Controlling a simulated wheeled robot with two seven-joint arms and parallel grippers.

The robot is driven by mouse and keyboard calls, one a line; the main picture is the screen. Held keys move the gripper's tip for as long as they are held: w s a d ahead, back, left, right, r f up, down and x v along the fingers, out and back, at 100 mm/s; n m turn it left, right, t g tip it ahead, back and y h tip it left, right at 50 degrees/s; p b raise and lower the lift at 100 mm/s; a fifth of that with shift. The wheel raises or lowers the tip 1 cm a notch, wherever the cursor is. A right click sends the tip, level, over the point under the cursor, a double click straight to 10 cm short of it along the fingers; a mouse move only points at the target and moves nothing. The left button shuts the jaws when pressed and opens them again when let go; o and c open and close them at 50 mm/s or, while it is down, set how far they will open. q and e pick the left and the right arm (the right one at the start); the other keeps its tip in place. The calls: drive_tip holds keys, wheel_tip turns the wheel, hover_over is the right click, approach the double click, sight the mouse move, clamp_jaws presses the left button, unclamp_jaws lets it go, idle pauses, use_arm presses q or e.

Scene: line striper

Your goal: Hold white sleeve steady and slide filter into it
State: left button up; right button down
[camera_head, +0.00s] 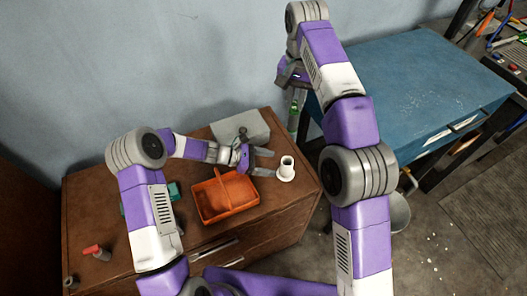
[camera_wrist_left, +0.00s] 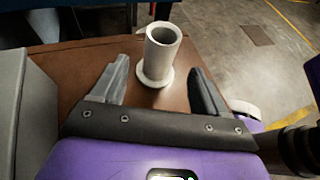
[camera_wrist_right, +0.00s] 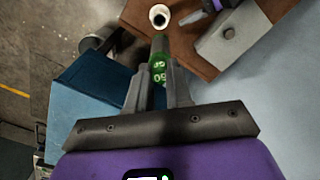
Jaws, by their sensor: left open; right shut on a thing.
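The white sleeve (camera_head: 287,165) stands upright near the right end of the brown cabinet top. In the left wrist view the sleeve (camera_wrist_left: 162,48) is a hollow tube with a flanged base and an open top. My left gripper (camera_head: 268,163) is open beside it, its fingertips pointing at it. The sleeve stands just beyond and between these tips, with no visible grip. My right gripper (camera_wrist_right: 155,82) is shut on the green filter (camera_wrist_right: 158,66), which has pale markings and a greyish far end. The filter (camera_head: 294,114) hangs in the air above and behind the sleeve.
An orange basket (camera_head: 226,197) sits left of the sleeve on the brown cabinet (camera_head: 250,225). A grey block (camera_head: 254,124) lies at the back by the wall. A red-topped item (camera_head: 94,250) is at front left. A blue table (camera_head: 420,85) stands to the right.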

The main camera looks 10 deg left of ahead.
sight(286, 168)
use_arm(q)
drive_tip(key=x, duration=0.7)
drive_tip(key=shift+w+d+f, duration=0.1)
drive_tip(key=shift+d, duration=0.2)
drive_tip(key=c, duration=1.1)
use_arm(e)
wheel_tip(286, 168, down, 10)
drive_tip(key=m, duration=0.3)
drive_tip(key=shift+r, duration=0.15)
drive_tip(key=shift+f, duration=2.9)
